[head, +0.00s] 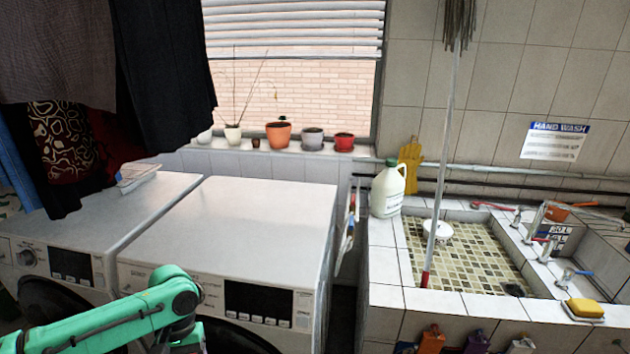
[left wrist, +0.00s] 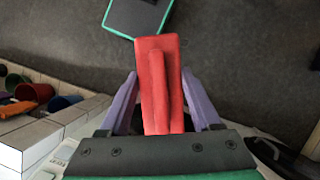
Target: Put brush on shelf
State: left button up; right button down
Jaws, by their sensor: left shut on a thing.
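A red brush-like object (left wrist: 155,62), which I take for the brush, shows in the left wrist view with its raised ridge towards the camera. My left gripper (left wrist: 158,85) is shut on it, with a purple finger on each side. Any bristles are hidden. In the head view the green left arm reaches in from the lower left, in front of the washing machines; its gripper and the brush are out of that view. No shelf is clearly identifiable; a tiled windowsill (head: 222,147) holds several pots. My right gripper is not in view.
Two white washing machines (head: 240,220) have mostly clear tops. The tiled sink (head: 385,265) has a long-handled broom (head: 445,150) standing in it, a white jug (head: 387,190) on its rim, and a yellow sponge (head: 585,308) at its front. Dark clothes (head: 165,60) hang upper left.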

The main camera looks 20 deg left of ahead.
pick_arm(q)
jog(key=w+d+r+m+y, duration=0.1)
jog(key=w+d+m, duration=0.2)
jog(key=d, duration=0.5)
jog(key=w+d+r+m+y, duration=0.1)
jog(key=w+d+m, duration=0.2)
jog(key=d, duration=0.5)
notch_tip(320, 180, down, 8)
jog(key=b, duration=0.8)
jog(key=shift+f+g+b, duration=0.15)
jog(key=shift+g+b, duration=0.15)
jog(key=shift+b, duration=0.05)
